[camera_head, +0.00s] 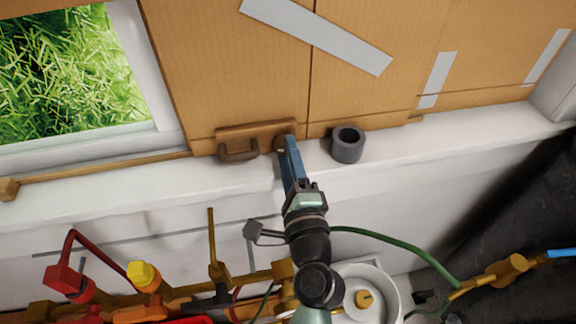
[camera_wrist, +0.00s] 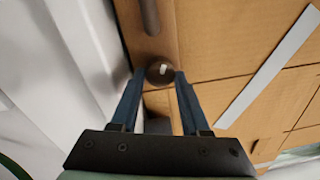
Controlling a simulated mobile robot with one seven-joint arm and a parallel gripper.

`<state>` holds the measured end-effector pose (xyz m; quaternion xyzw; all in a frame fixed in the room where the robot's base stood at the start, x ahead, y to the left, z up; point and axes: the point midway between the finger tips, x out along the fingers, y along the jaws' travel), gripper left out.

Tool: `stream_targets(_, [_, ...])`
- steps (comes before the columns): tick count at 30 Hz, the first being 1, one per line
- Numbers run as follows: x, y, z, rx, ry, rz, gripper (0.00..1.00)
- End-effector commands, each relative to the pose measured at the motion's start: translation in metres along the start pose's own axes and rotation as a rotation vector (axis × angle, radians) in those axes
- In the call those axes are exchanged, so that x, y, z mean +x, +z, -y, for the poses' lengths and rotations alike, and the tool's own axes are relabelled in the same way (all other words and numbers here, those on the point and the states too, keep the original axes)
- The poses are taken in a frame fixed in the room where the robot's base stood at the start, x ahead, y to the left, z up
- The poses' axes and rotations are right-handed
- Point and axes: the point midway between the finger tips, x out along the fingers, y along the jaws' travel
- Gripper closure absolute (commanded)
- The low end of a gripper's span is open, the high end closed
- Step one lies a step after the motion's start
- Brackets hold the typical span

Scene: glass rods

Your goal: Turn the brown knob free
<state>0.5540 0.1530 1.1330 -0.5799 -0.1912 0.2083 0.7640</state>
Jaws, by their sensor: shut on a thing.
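The brown knob (camera_wrist: 160,73) is round and dark, with a pale mark on its face. It sits at the end of a brown wooden latch plate (camera_head: 258,131) against the cardboard. In the wrist view my gripper (camera_wrist: 159,76) has its two blue fingers on either side of the knob, shut on it. In the head view my gripper (camera_head: 287,143) reaches up over the white sill to the plate's right end. The fingers hide most of the knob there. A brown handle (camera_head: 239,151) sticks out from the plate to the left of the knob.
A dark grey ring-shaped cylinder (camera_head: 347,145) stands on the sill (camera_head: 440,142) just right of my gripper. A wooden stick (camera_head: 100,171) lies along the sill at left, below the window (camera_head: 70,75). Pipes with red and yellow valves (camera_head: 145,276) run below.

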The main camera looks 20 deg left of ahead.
Motion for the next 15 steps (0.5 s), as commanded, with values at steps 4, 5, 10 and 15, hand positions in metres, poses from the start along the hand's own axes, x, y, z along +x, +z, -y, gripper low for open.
stream_targets(4, [-0.0002,-0.0016,-0.0037,-0.127,-0.003,0.007,1.00])
stream_targets(5, [-0.0002,-0.0015,-0.0035,-0.151,-0.003,0.008,1.00])
stream_targets(10, [-0.0002,-0.0014,-0.0026,-0.266,-0.003,0.015,1.00])
stream_targets(15, [0.0000,-0.0013,-0.0012,-0.347,-0.004,0.019,1.00])
